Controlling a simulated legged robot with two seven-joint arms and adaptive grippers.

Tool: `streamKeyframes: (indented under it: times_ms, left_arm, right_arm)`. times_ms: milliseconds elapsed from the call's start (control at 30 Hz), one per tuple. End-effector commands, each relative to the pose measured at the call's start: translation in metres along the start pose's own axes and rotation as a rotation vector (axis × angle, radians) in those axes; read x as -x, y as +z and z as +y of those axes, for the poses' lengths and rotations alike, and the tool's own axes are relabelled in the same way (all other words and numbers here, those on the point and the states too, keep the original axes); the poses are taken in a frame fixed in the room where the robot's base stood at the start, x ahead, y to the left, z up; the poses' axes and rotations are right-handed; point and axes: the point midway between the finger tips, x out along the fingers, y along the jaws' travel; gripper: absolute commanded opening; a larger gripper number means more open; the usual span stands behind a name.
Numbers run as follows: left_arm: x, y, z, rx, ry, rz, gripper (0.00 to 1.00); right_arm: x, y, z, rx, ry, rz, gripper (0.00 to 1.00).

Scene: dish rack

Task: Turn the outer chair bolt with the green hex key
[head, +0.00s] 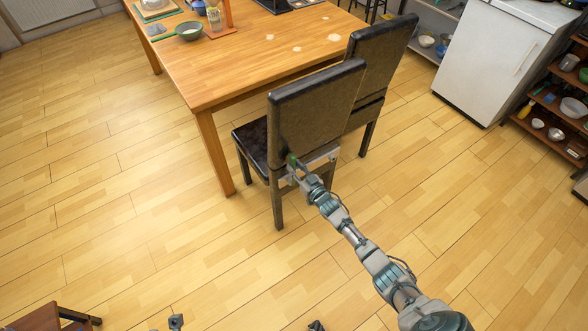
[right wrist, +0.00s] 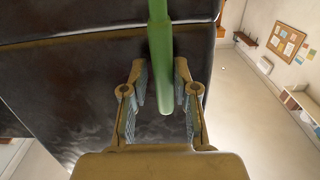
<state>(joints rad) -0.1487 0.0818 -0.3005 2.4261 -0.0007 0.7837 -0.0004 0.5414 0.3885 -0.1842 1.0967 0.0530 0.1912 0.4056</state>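The green hex key (head: 292,160) is at the back of the near dark chair (head: 310,112), low on the backrest. My right gripper (head: 299,176) reaches it from behind the chair. One end of the key points back toward the palm and the other leaves the top of the picture. The bolt itself is hidden or too small to make out.
A second dark chair (head: 380,55) stands close behind the near one. A white cabinet (head: 495,60) and open shelves (head: 555,112) are at the right. The floor around the arm is clear.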

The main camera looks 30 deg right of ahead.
Motion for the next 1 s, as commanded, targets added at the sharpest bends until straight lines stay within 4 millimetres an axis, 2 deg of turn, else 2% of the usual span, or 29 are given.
streamKeyframes:
  times_ms: [200, 367, 700, 1000]
  left_arm:
    - [0.012, 0.007, -0.001, 0.001, -0.004, -0.015, 0.4]
    - [0.007, 0.004, 0.0, 0.0, -0.002, -0.009, 0.4]
    - [-0.002, -0.001, 0.0, 0.0, 0.001, 0.002, 0.4]
    - [-0.002, -0.001, 0.001, 0.0, 0.001, 0.001, 0.4]
  right_arm:
    - [0.001, 0.006, 0.026, -0.186, 0.0, -0.003, 0.28]
    - [0.0, 0.002, 0.022, -0.169, 0.0, 0.001, 0.28]
    - [-0.002, -0.002, 0.002, -0.009, 0.001, 0.002, 0.28]
    - [-0.002, 0.0, 0.001, 0.01, 0.001, 0.0, 0.28]
